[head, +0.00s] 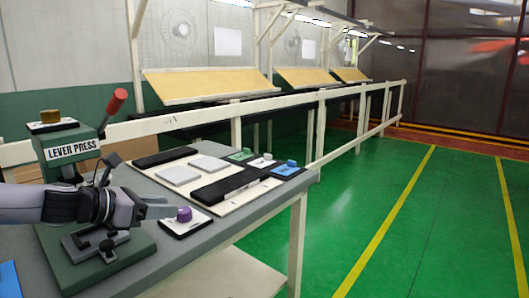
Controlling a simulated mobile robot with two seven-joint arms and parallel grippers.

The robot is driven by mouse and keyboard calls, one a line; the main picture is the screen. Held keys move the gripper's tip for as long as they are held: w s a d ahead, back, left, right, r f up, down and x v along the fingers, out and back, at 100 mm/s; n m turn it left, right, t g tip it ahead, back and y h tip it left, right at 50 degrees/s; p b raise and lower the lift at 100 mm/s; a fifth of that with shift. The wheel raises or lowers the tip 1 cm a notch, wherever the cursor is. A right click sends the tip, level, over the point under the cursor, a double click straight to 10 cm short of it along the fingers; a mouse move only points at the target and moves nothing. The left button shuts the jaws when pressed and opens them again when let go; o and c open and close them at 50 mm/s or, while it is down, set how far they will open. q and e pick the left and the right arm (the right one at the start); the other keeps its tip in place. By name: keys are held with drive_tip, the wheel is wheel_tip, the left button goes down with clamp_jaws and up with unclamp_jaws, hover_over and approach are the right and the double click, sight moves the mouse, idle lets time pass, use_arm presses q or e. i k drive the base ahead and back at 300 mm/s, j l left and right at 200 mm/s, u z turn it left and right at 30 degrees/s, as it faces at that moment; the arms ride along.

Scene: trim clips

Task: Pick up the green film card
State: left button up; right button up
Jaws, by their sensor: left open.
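The green film card (240,155) is a small flat piece with a green top, lying at the back of the grey table. It is in a row with a white-topped card (262,161) and a blue-topped card (289,169). My left gripper (170,208) is open and empty, well in front of and to the left of the green card. Its fingers are beside a purple knob (184,214) on a white card with a dark base; I cannot tell whether they touch. My right gripper is not in view.
A green lever press (75,152) with a red-ended handle stands at the left, behind and below my left arm. Two light pads (178,175) and two black blocks (225,187) lie on a pale board between gripper and green card. A white rail (280,108) runs behind the table.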

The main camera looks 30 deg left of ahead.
sight(240, 156)
drive_tip(key=i+z, duration=0.1)
drive_tip(key=i, duration=1.1)
drive_tip(key=i+j, duration=0.25)
drive_tip(key=i+j+u, duration=0.1)
drive_tip(key=i, duration=0.3)
drive_tip(key=i+j+u, duration=0.1)
drive_tip(key=j, duration=0.2)
drive_tip(key=i+j, duration=0.15)
drive_tip(key=j+u, duration=0.05)
drive_tip(key=j, duration=0.1)
